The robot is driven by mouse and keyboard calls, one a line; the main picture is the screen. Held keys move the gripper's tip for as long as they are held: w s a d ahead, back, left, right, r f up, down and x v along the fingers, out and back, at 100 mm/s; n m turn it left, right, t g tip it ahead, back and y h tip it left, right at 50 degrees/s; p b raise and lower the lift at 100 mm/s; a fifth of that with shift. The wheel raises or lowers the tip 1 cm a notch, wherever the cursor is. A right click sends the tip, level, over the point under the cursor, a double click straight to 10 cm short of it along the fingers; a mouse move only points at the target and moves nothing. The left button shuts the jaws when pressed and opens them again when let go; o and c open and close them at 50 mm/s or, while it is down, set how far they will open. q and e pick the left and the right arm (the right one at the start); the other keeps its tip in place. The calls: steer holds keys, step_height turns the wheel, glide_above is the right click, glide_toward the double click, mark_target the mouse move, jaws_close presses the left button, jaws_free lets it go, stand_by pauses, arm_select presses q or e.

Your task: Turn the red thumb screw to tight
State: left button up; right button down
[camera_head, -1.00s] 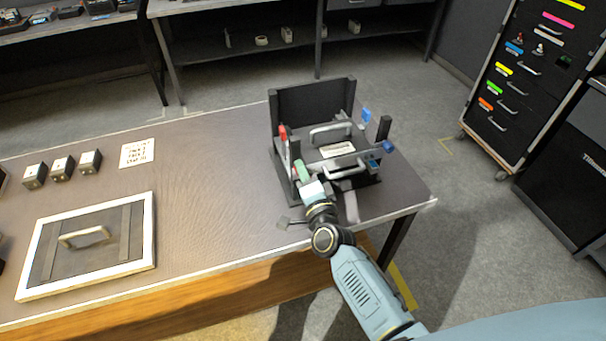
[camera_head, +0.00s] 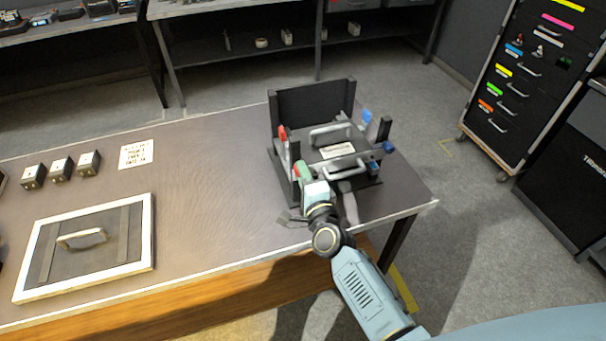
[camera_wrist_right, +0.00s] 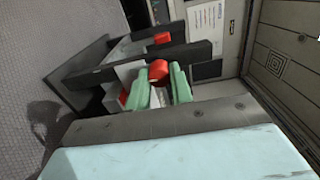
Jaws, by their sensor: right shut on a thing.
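A dark rack (camera_head: 312,103) with a tray and metal handles stands at the right end of the table. A red piece (camera_head: 282,132) shows on its left post; it appears in the right wrist view as the farther red block (camera_wrist_right: 162,38). My right gripper (camera_head: 302,170) is at the rack's near left corner. In the right wrist view its green fingers (camera_wrist_right: 160,88) are closed around a red thumb screw (camera_wrist_right: 158,70), whose top shows between them. The screw's lower part is hidden by the fingers. My left gripper is not in view.
A framed panel with a handle (camera_head: 82,238), several small metal boxes (camera_head: 61,169) and a printed card (camera_head: 136,154) lie on the left. The middle of the table is clear.

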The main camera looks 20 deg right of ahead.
steer(key=c, duration=1.2)
jaws_free()
steer(key=shift+c, duration=0.2)
steer(key=s, duration=1.3)
steer(key=shift+s+d, duration=0.2)
steer(key=s+f+n+g+y, duration=0.1)
steer(key=s+f+n+g, duration=0.4)
steer(key=f, duration=0.9)
steer(key=s+f+n+g+y, duration=0.1)
steer(key=s+f+n+g, duration=0.45)
steer(key=f, duration=0.95)
steer(key=s+d+f+n+g+h, duration=0.1)
steer(key=s+d+f+n+g, duration=0.1)
steer(key=s, duration=0.6)
steer(key=s+d+f+n+g+b, duration=0.1)
steer(key=s+d+f+n+g, duration=0.1)
steer(key=s+d+f+n, duration=0.2)
steer(key=s+d+f+n+g+h, duration=0.1)
steer(key=s+d+f+n+g, duration=0.1)
steer(key=s+f, duration=0.6)
steer(key=s+d+n, duration=0.1)
steer(key=s+n, duration=0.1)
steer(key=s, duration=0.4)
steer(key=shift+h, duration=0.3)
